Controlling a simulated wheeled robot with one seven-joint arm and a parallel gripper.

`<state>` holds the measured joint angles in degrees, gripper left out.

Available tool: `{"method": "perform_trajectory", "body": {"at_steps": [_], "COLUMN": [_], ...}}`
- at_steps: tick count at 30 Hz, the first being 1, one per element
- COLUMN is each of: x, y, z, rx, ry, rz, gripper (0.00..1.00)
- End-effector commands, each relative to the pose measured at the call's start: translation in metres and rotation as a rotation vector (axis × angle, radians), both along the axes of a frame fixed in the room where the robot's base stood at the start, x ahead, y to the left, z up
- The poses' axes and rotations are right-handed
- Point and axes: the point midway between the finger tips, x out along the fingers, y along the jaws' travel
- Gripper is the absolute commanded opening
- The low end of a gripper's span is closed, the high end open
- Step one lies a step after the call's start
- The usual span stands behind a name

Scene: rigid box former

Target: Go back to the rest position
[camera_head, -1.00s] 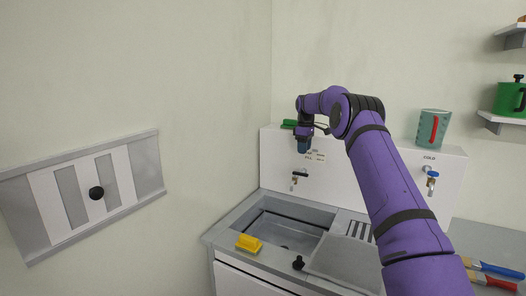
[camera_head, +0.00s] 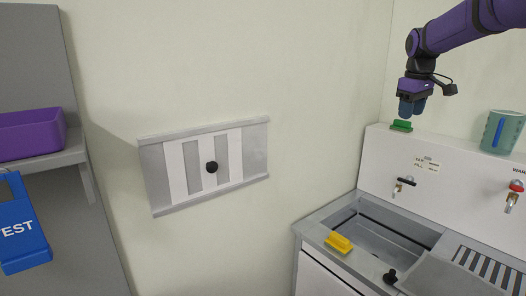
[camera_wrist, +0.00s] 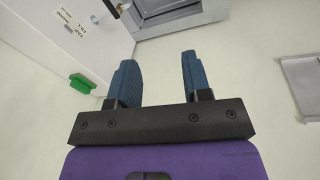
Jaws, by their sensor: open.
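My gripper (camera_head: 411,106) is open, raised in front of the wall at the upper right of the head view, with its fingers pointing down. In the wrist view its two blue fingertips (camera_wrist: 154,75) are apart with nothing between them. A green block (camera_head: 401,126) lies on top of the white back panel, just below and behind the gripper in the head view. It also shows left of the fingers in the wrist view (camera_wrist: 82,83); I see no contact with it.
The white panel (camera_head: 450,185) bears taps and a teal measuring cup (camera_head: 502,131). Below is a sink (camera_head: 385,240) with a yellow block (camera_head: 339,242) on its rim. A purple bin (camera_head: 30,135) stands on a shelf far left.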

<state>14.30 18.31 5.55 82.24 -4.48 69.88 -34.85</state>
Motion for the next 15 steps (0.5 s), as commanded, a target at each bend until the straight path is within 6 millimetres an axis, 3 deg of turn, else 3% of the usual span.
{"method": "perform_trajectory", "body": {"at_steps": [6, 15], "x": [-0.072, -0.176], "y": [0.037, 0.075], "z": [0.03, 0.041], "rx": [0.005, 0.036], "ry": [-0.057, -0.138], "rz": [-0.067, -0.171], "gripper": [0.45, 0.45]}}
